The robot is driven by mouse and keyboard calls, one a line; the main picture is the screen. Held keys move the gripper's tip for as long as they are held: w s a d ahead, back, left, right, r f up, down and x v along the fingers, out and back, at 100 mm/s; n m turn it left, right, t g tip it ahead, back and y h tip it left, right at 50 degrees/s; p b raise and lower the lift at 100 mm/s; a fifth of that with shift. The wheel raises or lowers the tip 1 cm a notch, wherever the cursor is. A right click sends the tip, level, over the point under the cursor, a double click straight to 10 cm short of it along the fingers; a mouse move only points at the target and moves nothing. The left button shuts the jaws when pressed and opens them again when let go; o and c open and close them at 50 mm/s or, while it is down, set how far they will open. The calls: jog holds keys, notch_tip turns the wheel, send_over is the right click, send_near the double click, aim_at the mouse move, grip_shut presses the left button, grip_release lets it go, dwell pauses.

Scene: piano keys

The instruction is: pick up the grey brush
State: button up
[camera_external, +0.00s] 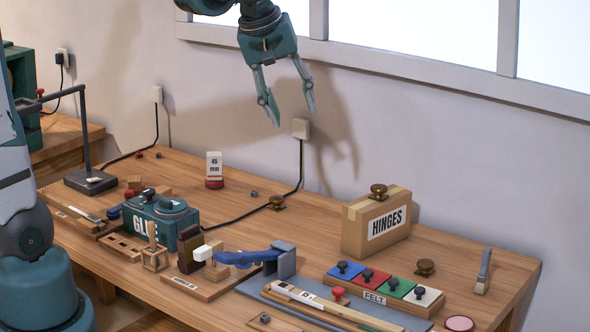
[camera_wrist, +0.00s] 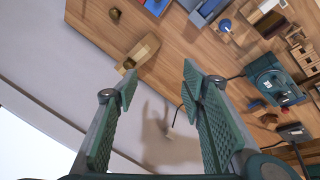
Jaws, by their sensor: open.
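The grey brush (camera_external: 483,271) stands or leans near the right end of the wooden bench in the external view, its grey handle up and a paler part at the bottom. I cannot make it out in the wrist view. My gripper (camera_external: 292,115) is open and empty, high above the back of the bench near the wall. It is far to the left of the brush and well above it. Its two fingers also show wide apart in the wrist view (camera_wrist: 160,75), with nothing between them.
The HINGES box (camera_external: 376,224) stands between my gripper and the brush. A brass knob (camera_external: 425,267) and the felt tray (camera_external: 425,311) with coloured tiles lie left of the brush. The green GLUE pot (camera_external: 160,220) and tools crowd the left. A cable (camera_external: 298,170) hangs down the wall.

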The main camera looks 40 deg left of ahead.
jog(key=w+d+f+n+g, duration=0.1)
jog(key=w+d+f+n, duration=0.2)
jog(key=w+d, duration=0.65)
jog(key=n+g, duration=0.2)
jog(key=n, duration=0.4)
send_over(488, 250)
jog(key=a, duration=1)
notch_tip(488, 250, down, 16)
jog(key=r, duration=0.1)
jog(key=d+f, duration=0.3)
jog(key=d+f+n, duration=0.1)
jog(key=d+f, duration=0.2)
jog(key=f, duration=0.1)
jog(key=d+f+n+g+y, duration=0.1)
jog(key=d+f, duration=0.2)
jog(key=f, duration=0.1)
jog(key=shift+w+d, duration=0.15)
jog(key=shift+d, duration=0.2)
jog(key=shift+d+f+n, duration=0.15)
jog(key=shift+n, duration=0.15)
jog(key=shift+f, duration=1.3)
